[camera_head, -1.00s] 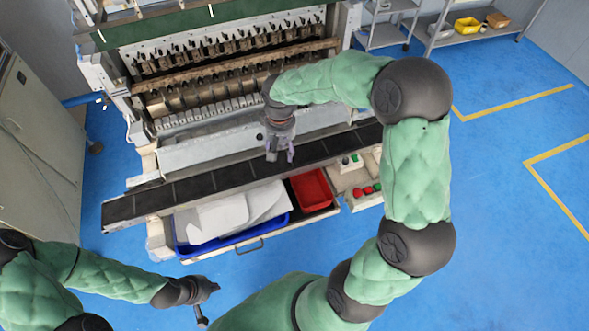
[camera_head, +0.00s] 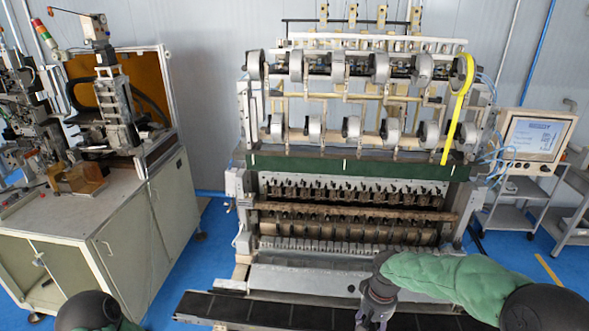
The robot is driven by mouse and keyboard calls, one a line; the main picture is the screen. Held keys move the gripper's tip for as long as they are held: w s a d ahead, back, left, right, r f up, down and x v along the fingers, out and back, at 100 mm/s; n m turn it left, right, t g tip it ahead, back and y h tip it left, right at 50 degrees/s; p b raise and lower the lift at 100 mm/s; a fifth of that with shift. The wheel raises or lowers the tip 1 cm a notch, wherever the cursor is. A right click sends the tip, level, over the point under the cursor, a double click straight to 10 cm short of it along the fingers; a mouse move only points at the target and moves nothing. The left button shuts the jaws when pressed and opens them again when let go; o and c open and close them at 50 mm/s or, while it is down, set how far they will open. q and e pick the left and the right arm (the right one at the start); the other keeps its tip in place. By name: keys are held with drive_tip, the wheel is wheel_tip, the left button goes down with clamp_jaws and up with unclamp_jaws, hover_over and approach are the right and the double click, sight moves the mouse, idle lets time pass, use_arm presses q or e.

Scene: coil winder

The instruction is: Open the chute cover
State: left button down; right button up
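The coil winder stands in front of me. A long grey metal panel (camera_head: 308,280) runs along its lower front and may be the chute cover; I see no raised lid there. A dark segmented strip (camera_head: 250,311) runs in front of the panel. My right gripper (camera_head: 374,321) points down over this strip, in front of the panel's right part. Its fingers look apart with nothing seen between them, though the bottom edge of the view cuts close to the tips. My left gripper is out of view; only part of my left arm shows at the bottom left.
A beige cabinet (camera_head: 165,210) with machinery on top stands at the left. A screen (camera_head: 536,138) and metal shelves (camera_head: 520,208) stand at the right. A yellow strip (camera_head: 457,110) hangs on the machine's upper right. Blue floor (camera_head: 185,262) lies between cabinet and machine.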

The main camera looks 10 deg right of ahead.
drive_tip(key=s+a+f+y, duration=0.25)
drive_tip(key=a+f, duration=0.45)
drive_tip(key=f, duration=0.5)
drive_tip(key=s+a+f+m+y, duration=0.1)
drive_tip(key=s+a+f, duration=0.3)
drive_tip(key=s+f, duration=0.4)
drive_tip(key=s+a+f, duration=0.4)
drive_tip(key=s+f, duration=0.3)
drive_tip(key=s, duration=0.1)
wheel_tip(320, 180, down, 13)
drive_tip(key=w+a+n+b, duration=0.1)
drive_tip(key=a+b, duration=0.1)
drive_tip(key=b, duration=1.3)
drive_tip(key=shift+w, duration=0.4)
drive_tip(key=shift+d+r, duration=0.1)
drive_tip(key=shift+r, duration=0.05)
